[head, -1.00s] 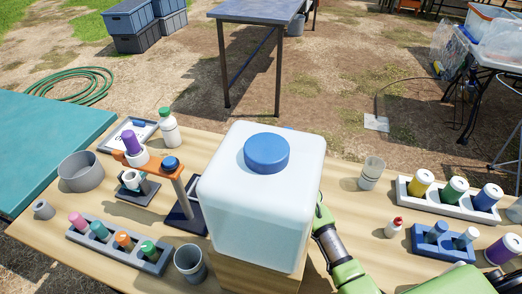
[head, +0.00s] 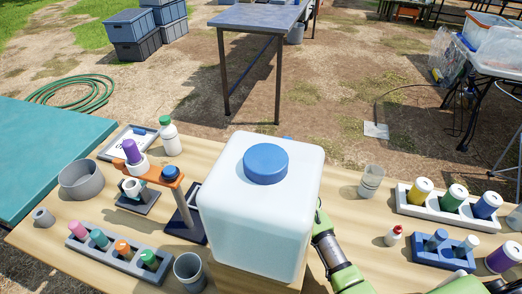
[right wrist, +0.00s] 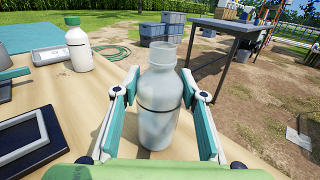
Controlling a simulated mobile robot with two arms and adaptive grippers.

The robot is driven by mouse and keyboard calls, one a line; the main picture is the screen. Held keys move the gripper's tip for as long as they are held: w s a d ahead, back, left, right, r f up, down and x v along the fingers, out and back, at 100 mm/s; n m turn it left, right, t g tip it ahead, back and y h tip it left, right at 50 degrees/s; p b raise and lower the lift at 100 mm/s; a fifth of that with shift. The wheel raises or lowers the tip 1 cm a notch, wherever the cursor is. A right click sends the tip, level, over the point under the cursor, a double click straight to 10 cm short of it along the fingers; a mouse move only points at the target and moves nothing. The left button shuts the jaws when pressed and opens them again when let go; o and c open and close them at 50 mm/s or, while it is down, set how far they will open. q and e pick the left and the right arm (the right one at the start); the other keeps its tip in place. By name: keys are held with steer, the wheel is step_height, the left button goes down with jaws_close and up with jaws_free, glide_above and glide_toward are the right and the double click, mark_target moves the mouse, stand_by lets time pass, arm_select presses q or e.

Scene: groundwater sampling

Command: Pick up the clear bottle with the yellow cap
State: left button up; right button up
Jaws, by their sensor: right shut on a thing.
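In the right wrist view, a clear, greyish bottle (right wrist: 158,112) with a dark band stands upright between the fingers of my right gripper (right wrist: 160,82), which is shut on it. Its top looks colourless and see-through; no yellow cap shows on it. In the head view my right forearm reaches behind the big white container, which hides the gripper and this bottle. A yellow-capped container (head: 420,190) stands in the white rack at the right, away from my gripper. My left gripper is not in view.
The big white container (head: 258,220) with a blue cap blocks the table's middle. A green-capped white bottle (head: 170,138), an orange stand (head: 160,175) and a grey rack (head: 120,253) are left. A clear cup (head: 370,180), a white rack (head: 445,212) and a blue rack (head: 440,255) are right.

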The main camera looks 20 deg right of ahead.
step_height(320, 180, up, 18)
steer(key=p, duration=1.7)
steer(key=shift+f, duration=0.25)
